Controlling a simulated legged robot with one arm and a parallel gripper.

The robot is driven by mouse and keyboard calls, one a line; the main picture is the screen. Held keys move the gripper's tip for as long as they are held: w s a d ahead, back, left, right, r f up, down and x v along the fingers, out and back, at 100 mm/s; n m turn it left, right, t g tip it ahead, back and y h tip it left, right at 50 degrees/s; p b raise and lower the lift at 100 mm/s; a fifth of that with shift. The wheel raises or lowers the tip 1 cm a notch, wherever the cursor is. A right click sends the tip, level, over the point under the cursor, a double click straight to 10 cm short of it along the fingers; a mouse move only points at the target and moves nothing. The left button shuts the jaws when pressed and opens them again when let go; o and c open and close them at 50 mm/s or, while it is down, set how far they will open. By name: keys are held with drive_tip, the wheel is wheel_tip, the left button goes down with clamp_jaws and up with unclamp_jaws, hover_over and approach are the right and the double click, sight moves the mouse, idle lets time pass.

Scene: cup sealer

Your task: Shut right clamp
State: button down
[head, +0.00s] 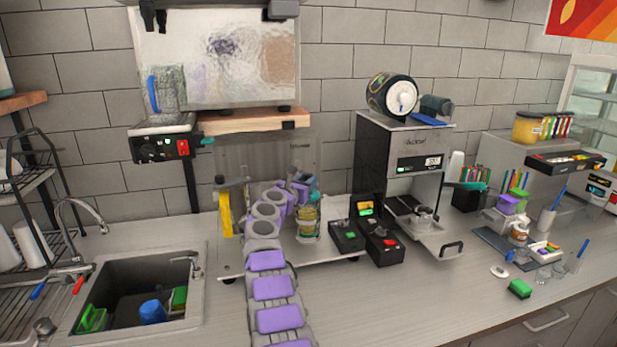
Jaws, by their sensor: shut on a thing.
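The cup sealer has a clear upright panel (330,160) above a pale base plate. My purple and grey arm reaches up from the bottom of the head view, and my gripper (302,186) is at the right side of the panel. The right clamp (314,193), with a teal part showing, is at the gripper's fingertips. The gripper appears closed on it, and the fingers hide much of the clamp. The left clamp (231,183) stands at the panel's left side. A yellowish cup (308,222) stands on the base, just below and right of my gripper.
Two black boxes with buttons (382,246) stand right of the sealer, beside a coffee machine (405,165). A yellow object (225,213) hangs at the left clamp. A sink (130,290) is at left. The counter front right of my arm is clear.

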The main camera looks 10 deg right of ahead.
drive_tip(key=shift+w+a+r+m+g+h+p, duration=0.1)
drive_tip(key=shift+a+r+m+g+h+p, duration=0.05)
drive_tip(key=shift+a+p, duration=0.25)
drive_tip(key=shift+a+r+m+g+h+p, duration=0.1)
drive_tip(key=shift+a+m+g+h+p, duration=0.05)
drive_tip(key=shift+a+p, duration=0.2)
drive_tip(key=c, duration=1.2)
unclamp_jaws()
drive_tip(key=shift+o, duration=1.4)
drive_tip(key=shift+w+d+f, duration=0.1)
drive_tip(key=shift+w+f, duration=0.1)
drive_tip(key=shift+w, duration=0.05)
drive_tip(key=shift+o, duration=0.9)
drive_tip(key=shift+s, duration=0.2)
